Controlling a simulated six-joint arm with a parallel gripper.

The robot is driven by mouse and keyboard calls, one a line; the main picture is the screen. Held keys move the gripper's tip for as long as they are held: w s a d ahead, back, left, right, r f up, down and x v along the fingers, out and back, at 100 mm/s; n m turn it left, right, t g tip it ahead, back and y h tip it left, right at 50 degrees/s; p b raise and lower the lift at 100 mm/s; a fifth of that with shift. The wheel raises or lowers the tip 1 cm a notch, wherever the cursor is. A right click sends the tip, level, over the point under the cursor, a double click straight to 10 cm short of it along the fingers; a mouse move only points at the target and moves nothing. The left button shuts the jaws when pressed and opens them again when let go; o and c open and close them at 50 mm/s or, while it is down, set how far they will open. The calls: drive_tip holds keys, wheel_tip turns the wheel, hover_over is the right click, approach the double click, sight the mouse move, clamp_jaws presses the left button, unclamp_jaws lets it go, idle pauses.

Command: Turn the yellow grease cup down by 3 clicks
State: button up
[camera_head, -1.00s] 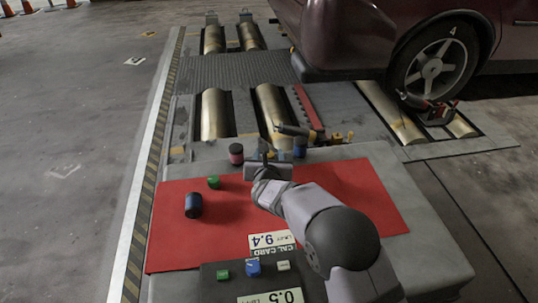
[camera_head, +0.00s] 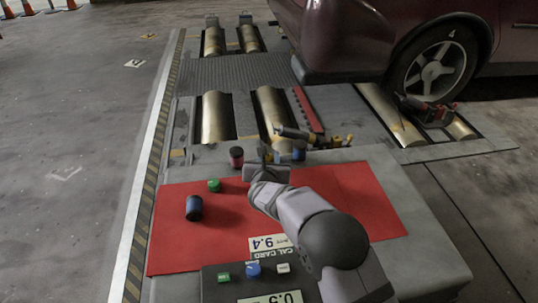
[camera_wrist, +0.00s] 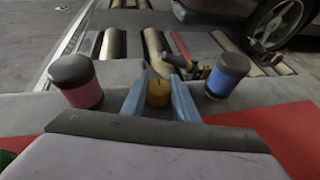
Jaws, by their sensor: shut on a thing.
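The yellow grease cup (camera_wrist: 158,93) stands between the two blue-grey fingers of my gripper (camera_wrist: 159,98) in the wrist view. My gripper is shut on it, with one finger at each side. In the head view my gripper (camera_head: 265,160) is at the back edge of the bench, and its own body hides the yellow cup there. A pink cup with a dark cap (camera_wrist: 77,82) stands to the left of my gripper, and a blue cup with a dark cap (camera_wrist: 226,76) stands to the right; both are apart from the fingers.
A red mat (camera_head: 165,245) covers the bench, with a dark blue cylinder (camera_head: 194,208) and a green piece (camera_head: 214,185) on it. A panel with coloured buttons (camera_head: 253,270) and a display is at the front.

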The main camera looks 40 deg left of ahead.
drive_tip(key=p, duration=0.1)
drive_tip(key=m+h+p, duration=0.1)
drive_tip(key=p, duration=0.1)
drive_tip(key=shift+a+r+m+t+h, duration=0.15)
drive_tip(key=shift+r+m+t+h, duration=0.15)
drive_tip(key=shift+r+t, duration=0.1)
drive_tip(key=shift+w+f+m+t+h, duration=0.1)
drive_tip(key=shift+f+m+t+h, duration=0.15)
drive_tip(key=shift+m+h, duration=0.6)
drive_tip(key=shift+m+t+h, duration=0.25)
drive_tip(key=shift+m+h, duration=0.2)
drive_tip(key=shift+h, duration=0.2)
drive_tip(key=o, duration=1)
drive_tip(key=shift+f, duration=0.1)
drive_tip(key=shift+o, duration=0.2)
drive_tip(key=p+v, duration=0.1)
drive_tip(key=v, duration=0.5)
drive_tip(key=shift+p, duration=0.4)
drive_tip(key=shift+v, duration=0.75)
